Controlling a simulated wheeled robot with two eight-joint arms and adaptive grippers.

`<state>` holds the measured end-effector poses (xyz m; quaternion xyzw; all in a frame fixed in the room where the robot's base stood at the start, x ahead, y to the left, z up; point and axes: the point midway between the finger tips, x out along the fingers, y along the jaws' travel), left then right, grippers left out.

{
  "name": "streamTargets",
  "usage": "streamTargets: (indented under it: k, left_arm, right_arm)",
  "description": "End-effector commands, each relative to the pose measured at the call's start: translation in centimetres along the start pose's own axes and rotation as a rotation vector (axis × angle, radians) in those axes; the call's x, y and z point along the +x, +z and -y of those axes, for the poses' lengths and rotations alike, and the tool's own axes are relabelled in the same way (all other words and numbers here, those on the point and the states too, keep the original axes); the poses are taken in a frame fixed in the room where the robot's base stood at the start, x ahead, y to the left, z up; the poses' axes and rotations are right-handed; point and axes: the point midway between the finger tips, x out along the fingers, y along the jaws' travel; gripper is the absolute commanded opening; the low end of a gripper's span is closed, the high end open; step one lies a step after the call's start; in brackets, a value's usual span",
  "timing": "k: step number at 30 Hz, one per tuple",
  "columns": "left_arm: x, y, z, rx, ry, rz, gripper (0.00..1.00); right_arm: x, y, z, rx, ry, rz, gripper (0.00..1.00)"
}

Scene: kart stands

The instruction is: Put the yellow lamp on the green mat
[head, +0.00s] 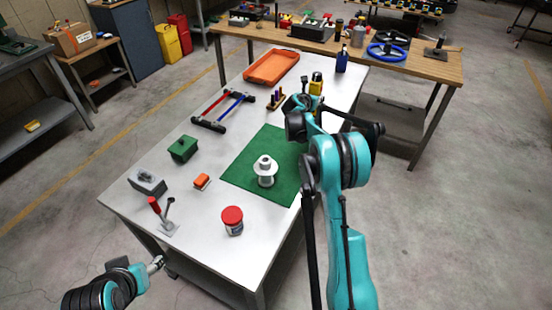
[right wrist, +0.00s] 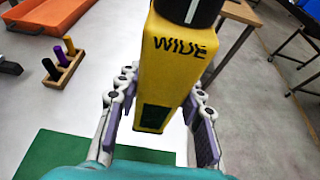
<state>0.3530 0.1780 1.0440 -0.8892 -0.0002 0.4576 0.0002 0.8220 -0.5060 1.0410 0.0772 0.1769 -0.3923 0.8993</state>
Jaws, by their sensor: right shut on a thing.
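The yellow lamp (head: 316,83) stands out beyond my right gripper in the head view, past the far edge of the mat. In the right wrist view the lamp (right wrist: 175,65), with a black and white top and the word WIDE, is between the fingers of my right gripper (right wrist: 160,118), which is shut on it. I cannot tell whether its base touches the table. The green mat (head: 240,178) lies flat on the table, with a white spool-like part (head: 265,172) on it. Part of my left arm shows at bottom left; its jaws are not clear.
On the table (head: 135,208) are a peg rack (head: 277,98), a blue bottle (head: 342,62), an orange tray (head: 271,68), a frame with red and blue bars (head: 223,110), a green box (head: 183,148) and a red-lidded jar (head: 232,221). The mat has bare room around the spool.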

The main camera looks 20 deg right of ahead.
Motion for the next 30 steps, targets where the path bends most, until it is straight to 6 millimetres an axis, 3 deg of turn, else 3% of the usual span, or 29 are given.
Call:
streamTargets:
  k: [5, 15, 21, 26, 30]
  left_arm:
    - [0.2, 0.1, 0.0, 0.0, 0.0, 0.0, 0.56]
    - [2.2, 1.6, 0.0, 0.0, 0.0, 0.0, 0.56]
    - [2.8, 2.0, 0.0, 0.0, 0.0, 0.0, 0.56]
    - [3.0, 2.1, 0.0, 0.0, 0.0, 0.0, 0.56]
    - [3.8, 2.7, 0.0, 0.0, 0.0, 0.0, 0.56]
  right_arm:
    - [0.4, -0.4, -1.4, 0.006, -0.016, 0.0, 0.0]
    - [-4.4, -7.4, -4.0, 0.004, -0.015, 0.001, 0.0]
    - [-6.3, -10.0, -4.9, 0.005, -0.017, 0.0, 0.0]
    - [-6.5, -10.7, -5.0, 0.006, -0.017, 0.001, 0.0]
    - [-5.8, -12.6, -5.0, 0.006, -0.017, 0.0, 0.0]
